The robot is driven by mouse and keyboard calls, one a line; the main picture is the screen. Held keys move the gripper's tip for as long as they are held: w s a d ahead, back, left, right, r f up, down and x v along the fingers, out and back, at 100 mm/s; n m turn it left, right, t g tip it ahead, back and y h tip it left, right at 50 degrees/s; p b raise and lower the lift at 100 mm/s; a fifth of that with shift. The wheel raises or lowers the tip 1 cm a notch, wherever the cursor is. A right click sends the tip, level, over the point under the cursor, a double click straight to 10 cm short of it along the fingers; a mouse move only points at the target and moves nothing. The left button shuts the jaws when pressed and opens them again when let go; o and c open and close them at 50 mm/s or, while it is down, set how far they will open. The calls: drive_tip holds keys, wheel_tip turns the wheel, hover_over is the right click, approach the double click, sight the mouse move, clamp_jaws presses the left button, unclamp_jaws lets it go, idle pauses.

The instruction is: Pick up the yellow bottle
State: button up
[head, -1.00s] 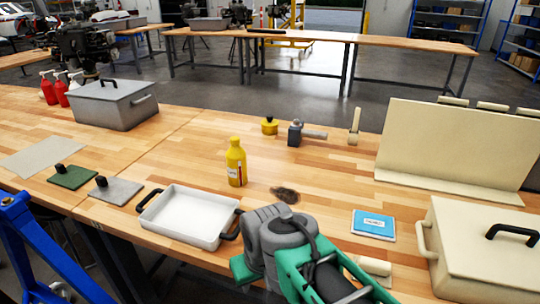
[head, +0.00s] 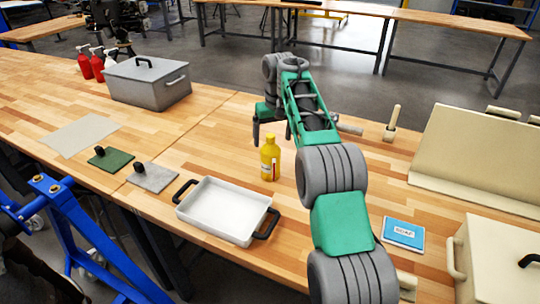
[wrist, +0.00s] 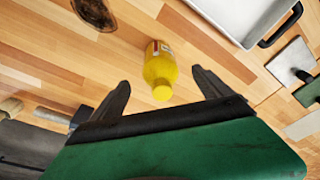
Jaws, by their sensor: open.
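The yellow bottle (head: 270,159) stands upright on the wooden table, behind the white tray, in the head view. In the wrist view the yellow bottle (wrist: 160,72) shows from above, its cap towards me, between and beyond the two fingertips. My gripper (wrist: 160,85) is open and empty, with its fingers spread to either side of the bottle's line. In the head view my gripper (head: 271,128) is above and just behind the bottle; one finger shows, and the arm hides the other. I see no contact with the bottle.
A white tray (head: 270,215) with black handles lies in front of the bottle. A grey lidded box (head: 147,99) stands at the back left. A blue booklet (head: 402,233) lies right of my arm. A dark brush-like thing (wrist: 95,13) lies near the bottle.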

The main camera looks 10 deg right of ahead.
sight(270, 151)
drive_tip(key=f, duration=0.2)
drive_tip(key=w+f+b, duration=0.1)
drive_tip(key=f, duration=0.2)
drive_tip(key=w+f, duration=0.1)
drive_tip(key=f, duration=0.2)
drive_tip(key=shift+w+a+f, duration=0.15)
drive_tip(key=shift+w, duration=0.1)
drive_tip(key=shift+c, duration=0.6)
clamp_jaws()
